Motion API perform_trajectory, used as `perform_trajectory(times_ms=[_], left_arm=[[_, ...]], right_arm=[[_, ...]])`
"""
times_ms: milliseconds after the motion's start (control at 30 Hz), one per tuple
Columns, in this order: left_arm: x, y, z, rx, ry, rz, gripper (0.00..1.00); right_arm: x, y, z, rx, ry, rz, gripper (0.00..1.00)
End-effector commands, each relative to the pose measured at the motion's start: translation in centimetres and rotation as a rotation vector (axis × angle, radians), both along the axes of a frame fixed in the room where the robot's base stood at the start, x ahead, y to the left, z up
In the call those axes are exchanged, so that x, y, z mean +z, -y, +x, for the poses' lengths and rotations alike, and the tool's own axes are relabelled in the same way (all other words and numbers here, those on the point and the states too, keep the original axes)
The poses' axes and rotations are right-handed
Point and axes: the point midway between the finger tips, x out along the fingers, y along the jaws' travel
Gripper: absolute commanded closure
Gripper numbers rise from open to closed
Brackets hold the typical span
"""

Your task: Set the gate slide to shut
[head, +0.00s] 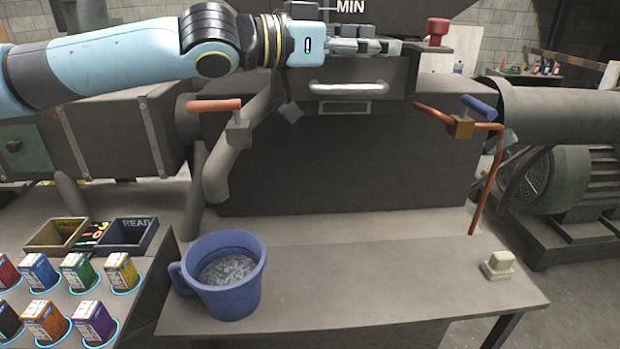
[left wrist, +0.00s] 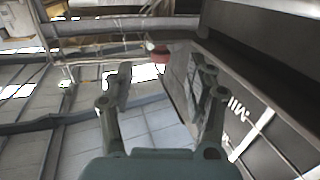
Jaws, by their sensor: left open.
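My left gripper (head: 385,47) reaches in from the left across the front of the dark machine, just below the MIN lettering. It is open and empty; in the left wrist view its two fingers (left wrist: 160,82) stand apart. A red knob (head: 437,30) stands on a small ledge just right of the fingertips, apart from them. In the left wrist view the red knob (left wrist: 158,50) shows beyond and between the fingers. No part is marked as the gate slide; I cannot tell whether this knob belongs to it. My right gripper is not in view.
A silver handle (head: 348,88) sits below the gripper. An orange lever (head: 214,105) and a blue-handled valve (head: 478,106) flank the machine. A blue mug (head: 228,285) with grey contents and a pale switch (head: 497,265) are on the bench (head: 385,285). Several small boxes stand left.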

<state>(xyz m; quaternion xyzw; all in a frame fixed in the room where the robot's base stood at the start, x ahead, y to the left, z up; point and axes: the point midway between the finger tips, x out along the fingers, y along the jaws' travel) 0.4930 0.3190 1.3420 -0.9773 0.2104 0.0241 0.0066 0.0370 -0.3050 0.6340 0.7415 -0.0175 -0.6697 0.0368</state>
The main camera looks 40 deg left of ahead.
Motion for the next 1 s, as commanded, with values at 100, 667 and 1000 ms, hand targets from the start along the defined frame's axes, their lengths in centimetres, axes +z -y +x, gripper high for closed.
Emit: perform_trajectory(times_ms=[100,667,1000], left_arm=[[-2.1,0.0,-0.4,0.040,-0.039,0.016,0.45],[-13.2,0.2,-4.7,0.241,-0.308,0.148,0.45],[-18.4,0.6,-8.6,0.320,-0.487,0.223,0.45]], right_arm=[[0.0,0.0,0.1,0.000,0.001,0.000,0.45],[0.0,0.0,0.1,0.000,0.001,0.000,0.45],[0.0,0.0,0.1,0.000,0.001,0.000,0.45]])
